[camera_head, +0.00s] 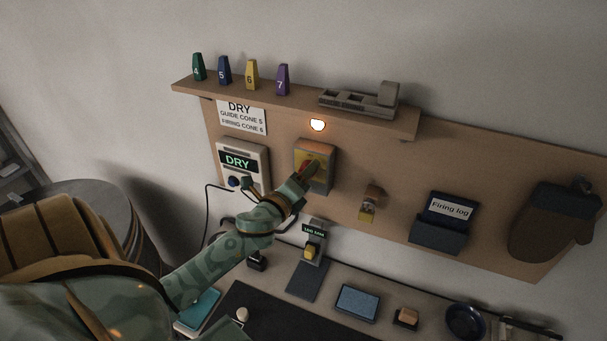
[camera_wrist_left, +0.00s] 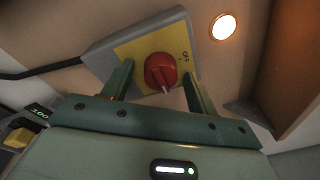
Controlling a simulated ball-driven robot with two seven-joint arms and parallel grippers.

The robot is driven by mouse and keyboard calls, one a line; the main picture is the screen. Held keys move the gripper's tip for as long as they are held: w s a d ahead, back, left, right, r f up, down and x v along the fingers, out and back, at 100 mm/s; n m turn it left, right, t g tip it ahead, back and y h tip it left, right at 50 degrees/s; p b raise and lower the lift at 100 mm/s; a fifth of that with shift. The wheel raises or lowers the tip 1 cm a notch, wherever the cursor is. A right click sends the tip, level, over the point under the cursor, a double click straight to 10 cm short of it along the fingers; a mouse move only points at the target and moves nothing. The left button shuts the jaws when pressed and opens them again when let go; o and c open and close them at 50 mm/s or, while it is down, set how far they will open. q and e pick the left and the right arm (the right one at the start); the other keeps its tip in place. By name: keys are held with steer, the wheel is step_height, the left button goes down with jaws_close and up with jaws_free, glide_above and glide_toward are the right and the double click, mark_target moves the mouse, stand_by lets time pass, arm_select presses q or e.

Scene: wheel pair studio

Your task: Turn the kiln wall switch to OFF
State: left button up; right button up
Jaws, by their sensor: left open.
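The kiln wall switch (camera_head: 326,152) is a grey box with a yellow plate on the brown wall board. In the left wrist view its yellow plate (camera_wrist_left: 140,50) carries a round red knob (camera_wrist_left: 160,70). The knob's pale pointer is directed to the bottom of that view, away from the OFF lettering (camera_wrist_left: 185,57) at the plate's right. My left gripper (camera_wrist_left: 157,84) is open, with one green finger on each side of the knob; I cannot tell whether they touch it. In the head view my left gripper (camera_head: 309,174) covers part of the switch. My right gripper is not in view.
A lamp (camera_head: 317,124) glows above the switch, under a shelf (camera_head: 300,106) with several cones. A DRY display box (camera_head: 242,152) is left of the switch; a small hook fixture (camera_head: 370,203) and a log holder (camera_head: 438,236) are to its right. A cluttered bench lies below.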

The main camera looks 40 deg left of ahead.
arm_select(q)
steer(key=c, duration=1)
